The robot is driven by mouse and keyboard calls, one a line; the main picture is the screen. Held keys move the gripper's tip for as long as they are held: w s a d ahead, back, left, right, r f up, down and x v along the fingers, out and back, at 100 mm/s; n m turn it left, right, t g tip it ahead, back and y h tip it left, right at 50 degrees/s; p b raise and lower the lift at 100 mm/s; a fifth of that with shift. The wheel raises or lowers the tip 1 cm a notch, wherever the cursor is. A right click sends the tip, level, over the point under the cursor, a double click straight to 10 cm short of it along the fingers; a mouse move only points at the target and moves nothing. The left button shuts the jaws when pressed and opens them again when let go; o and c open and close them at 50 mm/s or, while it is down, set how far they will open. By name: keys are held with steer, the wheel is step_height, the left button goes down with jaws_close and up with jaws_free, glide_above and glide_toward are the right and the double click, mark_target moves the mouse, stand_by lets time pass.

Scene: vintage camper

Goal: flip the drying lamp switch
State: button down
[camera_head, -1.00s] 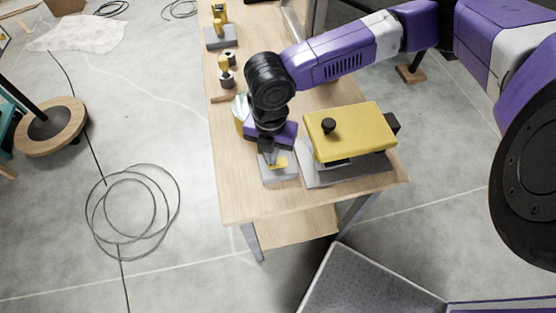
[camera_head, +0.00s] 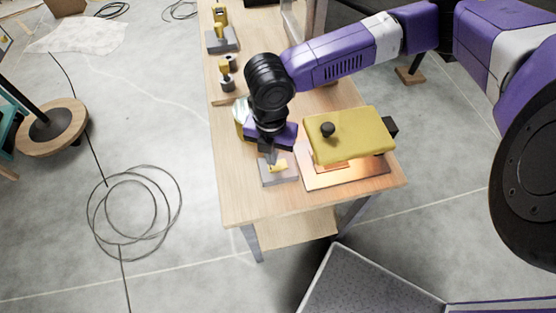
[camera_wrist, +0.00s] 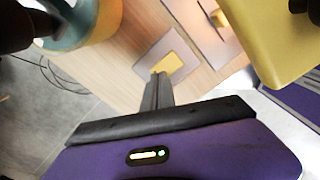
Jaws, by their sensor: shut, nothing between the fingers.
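The switch is a small grey box (camera_head: 279,179) with a yellow lever (camera_head: 279,167), near the front of the wooden bench. The yellow lever also shows in the wrist view (camera_wrist: 170,66), just beyond my fingertips. My gripper (camera_head: 270,159) points down at the switch, its fingers shut and empty, right beside the lever; I cannot tell whether they touch. The drying lamp has a yellow hood (camera_head: 350,133) with a black knob, right of the switch. The plate (camera_head: 345,182) under it glows orange, so the lamp is lit.
A pale and yellow container (camera_head: 240,113) stands behind my gripper on the bench (camera_head: 237,200). Yellow-topped tools (camera_head: 221,40) stand farther back. A coiled cable (camera_head: 130,210) and a round wooden stand (camera_head: 52,127) are on the floor at left.

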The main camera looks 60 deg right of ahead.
step_height(320, 180, up, 5)
steer(key=p, duration=0.4)
stand_by(0.7)
